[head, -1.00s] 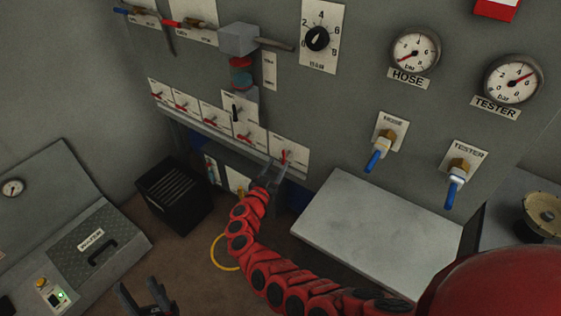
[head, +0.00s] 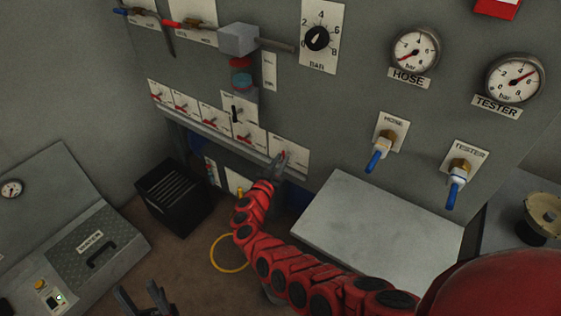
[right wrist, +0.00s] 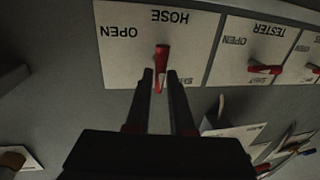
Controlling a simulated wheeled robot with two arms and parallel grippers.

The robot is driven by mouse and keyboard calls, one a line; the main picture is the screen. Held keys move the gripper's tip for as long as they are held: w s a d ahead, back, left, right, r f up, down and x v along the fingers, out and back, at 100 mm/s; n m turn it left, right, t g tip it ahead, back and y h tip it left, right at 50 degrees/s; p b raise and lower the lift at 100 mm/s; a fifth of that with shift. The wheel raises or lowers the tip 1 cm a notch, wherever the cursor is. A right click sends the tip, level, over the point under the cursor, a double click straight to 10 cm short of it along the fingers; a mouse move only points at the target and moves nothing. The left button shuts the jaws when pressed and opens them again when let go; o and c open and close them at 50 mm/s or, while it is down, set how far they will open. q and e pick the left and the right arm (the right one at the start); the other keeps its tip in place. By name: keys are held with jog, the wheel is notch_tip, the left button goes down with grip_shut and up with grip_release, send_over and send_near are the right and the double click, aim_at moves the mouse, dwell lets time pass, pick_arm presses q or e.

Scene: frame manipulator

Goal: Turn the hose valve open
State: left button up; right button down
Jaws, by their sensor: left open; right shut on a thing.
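The hose valve plate (right wrist: 118,60) fills the upper part of the right wrist view, upside down, with HOSE, OPEN and a partly hidden SHUT label. Its red handle (right wrist: 161,58) points down in that view, between OPEN and SHUT. My right gripper (right wrist: 161,76) is shut on this handle, one finger on each side. In the head view the same plate (head: 301,152) is at the right end of the lower row, with my right gripper (head: 279,162) against it. My left gripper (head: 141,294) is open and empty at the bottom left, away from the panel.
The tester valve plate (right wrist: 243,40) is beside the hose plate. The hose gauge (head: 414,50) reads near zero. A grey shelf (head: 375,220) juts out right of my right arm. A black crate (head: 174,198) and a yellow hose (head: 214,262) are on the floor.

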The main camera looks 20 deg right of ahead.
dwell(0.3)
jog(key=shift+s+d+f+m+g+h+b, duration=0.2)
jog(key=shift+m+h+b, duration=0.5)
jog(key=shift+m+b, duration=2.9)
jog(key=shift+w+a+f+m+g+h+b, duration=0.15)
jog(key=shift+f+m+h+b, duration=0.45)
jog(key=shift+m+b, duration=3)
jog(key=shift+s+d+f+m+g+h+b, duration=0.2)
jog(key=shift+m+h+b, duration=0.6)
jog(key=shift+m+b, duration=2.8)
jog(key=shift+a+r+n+b, duration=0.1)
jog(key=shift+n+b, duration=0.5)
jog(key=c, duration=0.8)
grip_release()
